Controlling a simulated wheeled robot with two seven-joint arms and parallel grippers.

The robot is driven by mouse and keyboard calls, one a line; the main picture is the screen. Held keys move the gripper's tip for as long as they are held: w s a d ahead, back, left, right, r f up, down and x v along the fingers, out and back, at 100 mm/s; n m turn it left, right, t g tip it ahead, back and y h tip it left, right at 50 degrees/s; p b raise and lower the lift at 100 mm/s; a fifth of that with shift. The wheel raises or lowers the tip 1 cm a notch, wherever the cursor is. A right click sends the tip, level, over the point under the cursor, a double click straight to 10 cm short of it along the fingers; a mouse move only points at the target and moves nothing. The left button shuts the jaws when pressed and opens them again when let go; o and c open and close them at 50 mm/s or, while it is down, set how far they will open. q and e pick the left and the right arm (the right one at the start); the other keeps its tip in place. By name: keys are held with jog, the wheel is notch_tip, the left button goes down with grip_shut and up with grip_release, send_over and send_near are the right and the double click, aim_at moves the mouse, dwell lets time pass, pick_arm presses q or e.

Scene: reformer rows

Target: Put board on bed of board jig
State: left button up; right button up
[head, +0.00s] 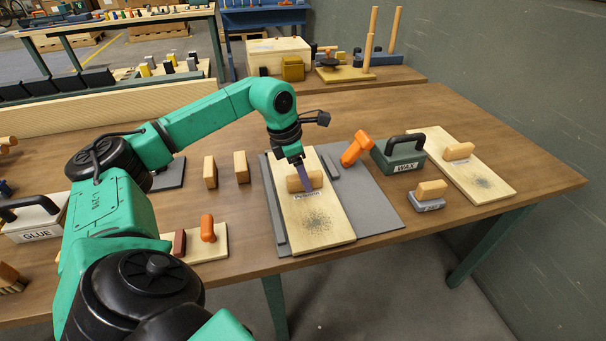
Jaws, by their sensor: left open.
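A pale wooden board (322,222) with a wooden grip block (296,184), a small label and a dark speckled patch lies flat on the grey board jig (375,205). It lies along the jig's left side rail (273,205); a short grey stop (331,166) stands at its right edge. I cannot tell how tightly it sits against them. My left gripper (306,186) is open and points down at the board's grip block, with its fingers at the block. The fingers partly hide the block. My right gripper is not in view.
An orange-handled tool (356,148) stands at the jig's back right. A green WAX box (398,154), a small block-handled tool (428,197) and a second speckled board (475,176) are to the right. Two wooden blocks (210,172) (241,167) stand left of the jig.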

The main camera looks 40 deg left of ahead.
pick_arm(q)
jog(key=v, duration=1.2)
jog(key=shift+p, duration=0.4)
jog(key=shift+s, duration=0.1)
